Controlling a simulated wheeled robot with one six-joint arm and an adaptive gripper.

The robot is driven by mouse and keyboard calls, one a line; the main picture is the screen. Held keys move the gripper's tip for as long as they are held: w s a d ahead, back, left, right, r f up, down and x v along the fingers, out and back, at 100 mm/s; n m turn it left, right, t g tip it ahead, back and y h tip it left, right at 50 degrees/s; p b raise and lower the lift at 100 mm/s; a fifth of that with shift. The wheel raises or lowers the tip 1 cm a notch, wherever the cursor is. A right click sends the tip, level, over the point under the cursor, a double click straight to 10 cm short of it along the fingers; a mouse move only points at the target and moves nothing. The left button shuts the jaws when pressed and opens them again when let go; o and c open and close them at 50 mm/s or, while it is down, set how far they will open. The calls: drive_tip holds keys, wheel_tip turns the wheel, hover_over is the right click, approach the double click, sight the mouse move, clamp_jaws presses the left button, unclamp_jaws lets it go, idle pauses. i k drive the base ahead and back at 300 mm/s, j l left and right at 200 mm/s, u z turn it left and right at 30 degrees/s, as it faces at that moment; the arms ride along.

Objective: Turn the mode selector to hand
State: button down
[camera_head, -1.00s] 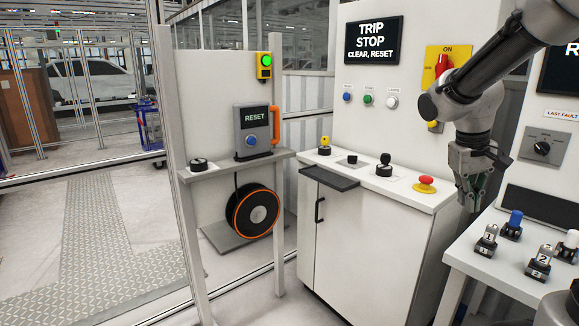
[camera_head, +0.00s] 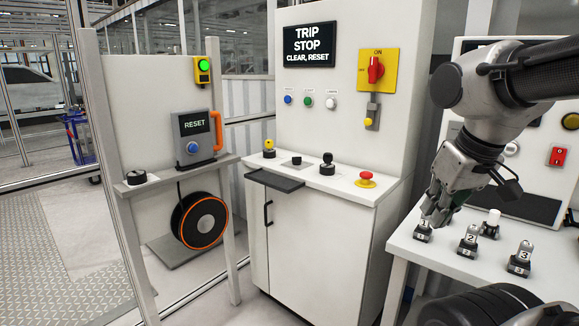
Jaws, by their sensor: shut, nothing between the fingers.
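No label reading "hand" or "mode" is legible, so I cannot tell which control is the mode selector. A round black knob with a light mark (camera_head: 136,177) sits on the left stand's shelf. A red rotary switch (camera_head: 376,69) on a yellow plate, marked ON, is on the tall cabinet. On the counter below are a yellow-topped black control (camera_head: 269,150), a black-knobbed lever (camera_head: 327,165) and a red mushroom button (camera_head: 366,179). My gripper (camera_head: 437,214) is shut and empty, pointing down at the right, over or near the block numbered 1.
Numbered blocks, including 2 (camera_head: 468,241) and 3 (camera_head: 520,260), stand on the right white table (camera_head: 410,245). The cabinet screen (camera_head: 308,45) reads TRIP STOP CLEAR, RESET. A RESET box (camera_head: 195,135) with an orange handle stands on the left shelf. Open floor lies at left.

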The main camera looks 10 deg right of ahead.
sight(296, 160)
drive_tip(key=i+j+u, duration=0.1)
drive_tip(key=i, duration=0.6)
drive_tip(key=i+j, duration=0.25)
drive_tip(key=i, duration=0.4)
drive_tip(key=i+j+u, duration=0.15)
drive_tip(key=i, duration=0.55)
